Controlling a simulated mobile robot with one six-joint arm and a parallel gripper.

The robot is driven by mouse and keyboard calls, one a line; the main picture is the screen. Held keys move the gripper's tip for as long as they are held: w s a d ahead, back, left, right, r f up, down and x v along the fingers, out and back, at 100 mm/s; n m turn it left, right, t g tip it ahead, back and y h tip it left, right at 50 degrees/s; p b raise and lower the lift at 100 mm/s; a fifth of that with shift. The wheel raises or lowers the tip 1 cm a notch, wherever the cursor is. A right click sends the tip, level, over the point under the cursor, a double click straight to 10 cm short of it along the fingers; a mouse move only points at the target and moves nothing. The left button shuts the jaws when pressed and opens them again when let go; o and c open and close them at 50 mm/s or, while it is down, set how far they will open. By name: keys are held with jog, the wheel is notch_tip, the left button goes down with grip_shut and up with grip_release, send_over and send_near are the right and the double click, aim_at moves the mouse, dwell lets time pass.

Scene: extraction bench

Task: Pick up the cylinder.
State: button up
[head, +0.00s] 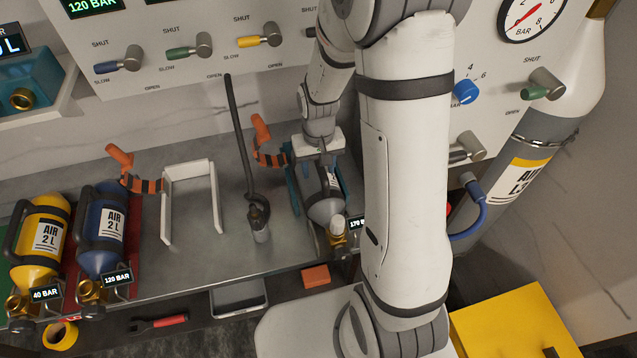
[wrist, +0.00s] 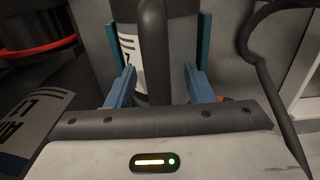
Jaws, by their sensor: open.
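A grey cylinder (head: 326,208) lies in a teal holder (head: 296,190) on the bench, its valve end facing the front with a 170 BAR display beside it. My gripper (head: 325,168) is over this cylinder, and my arm hides part of it. In the wrist view the blue fingers of my gripper (wrist: 160,85) are apart, one on each side of the cylinder's dark handle (wrist: 154,50). The cylinder's white label (wrist: 128,50) shows behind the left finger.
Yellow (head: 40,240) and blue (head: 103,230) cylinders, marked 40 and 120 BAR, lie at the left. A white frame (head: 167,205) and a dark hose (head: 238,140) stand between them and my gripper. A large white cylinder (head: 560,110) is at the right. Valve panel behind.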

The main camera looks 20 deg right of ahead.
grip_shut()
jog(key=shift+s+f, duration=0.1)
dwell(0.5)
jog(key=shift+s+f, duration=0.1)
dwell(0.7)
